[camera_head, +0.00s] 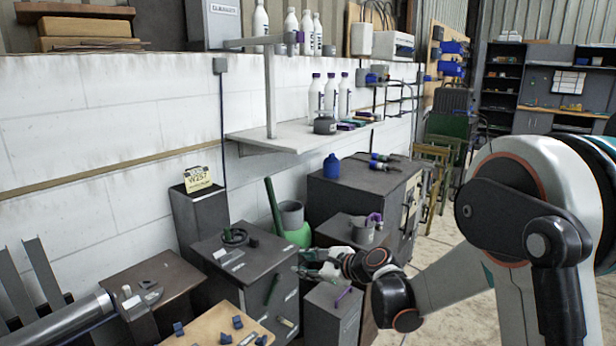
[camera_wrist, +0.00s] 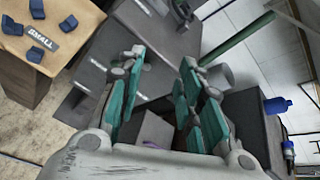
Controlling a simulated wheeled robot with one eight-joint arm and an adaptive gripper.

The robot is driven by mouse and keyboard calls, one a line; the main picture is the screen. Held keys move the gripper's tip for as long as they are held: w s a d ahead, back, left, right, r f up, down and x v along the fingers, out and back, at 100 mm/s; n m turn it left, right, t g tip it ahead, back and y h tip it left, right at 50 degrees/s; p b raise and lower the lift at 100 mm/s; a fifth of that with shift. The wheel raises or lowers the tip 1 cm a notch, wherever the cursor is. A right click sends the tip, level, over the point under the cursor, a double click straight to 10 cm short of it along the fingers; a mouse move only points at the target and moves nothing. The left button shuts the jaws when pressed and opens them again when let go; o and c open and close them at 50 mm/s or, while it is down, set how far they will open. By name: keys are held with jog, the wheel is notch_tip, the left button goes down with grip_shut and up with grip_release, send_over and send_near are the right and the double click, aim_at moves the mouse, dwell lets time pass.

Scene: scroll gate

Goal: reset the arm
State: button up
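My arm reaches in from the right in the head view and ends in my gripper (camera_head: 318,264) in front of the dark cabinets. In the wrist view my gripper (camera_wrist: 160,90) has its two teal-padded fingers spread apart. Nothing is between the fingers; a grey box top with a purple item (camera_wrist: 152,145) shows beyond and below them. In the head view a purple item (camera_head: 343,297) lies on a low grey cabinet (camera_head: 331,318) just below my gripper. My gripper appears apart from the cabinets, though the exact gap is hard to tell.
A dark cabinet (camera_head: 240,268) with a black ring stands left of my gripper. A larger cabinet (camera_head: 350,190) with a blue bottle (camera_head: 331,166) stands behind. A wooden table (camera_head: 205,331) with blue blocks is at front left. Open floor (camera_head: 450,272) lies to the right.

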jog(key=s+d+r+n+h, duration=0.2)
jog(key=s+d+r+n, duration=0.1)
jog(key=s, duration=0.3)
jog(key=s+d+r+n+g+h, duration=0.1)
jog(key=s+d+r+n, duration=0.2)
jog(key=s+n, duration=0.15)
jog(key=s+d+r+n+h, duration=0.2)
jog(key=s+d+r+n, duration=0.1)
jog(key=s, duration=0.4)
jog(key=s+d+f+n+h, duration=0.1)
jog(key=s+d+n, duration=0.3)
jog(key=s, duration=0.5)
jog(key=s+d+f+n+h, duration=0.1)
jog(key=s+d+n+h, duration=0.2)
jog(key=s, duration=0.7)
jog(key=d+n, duration=0.2)
jog(key=d, duration=0.2)
jog(key=shift+d+g+h, duration=0.15)
jog(key=shift+g+h, duration=0.15)
jog(key=shift+h, duration=0.1)
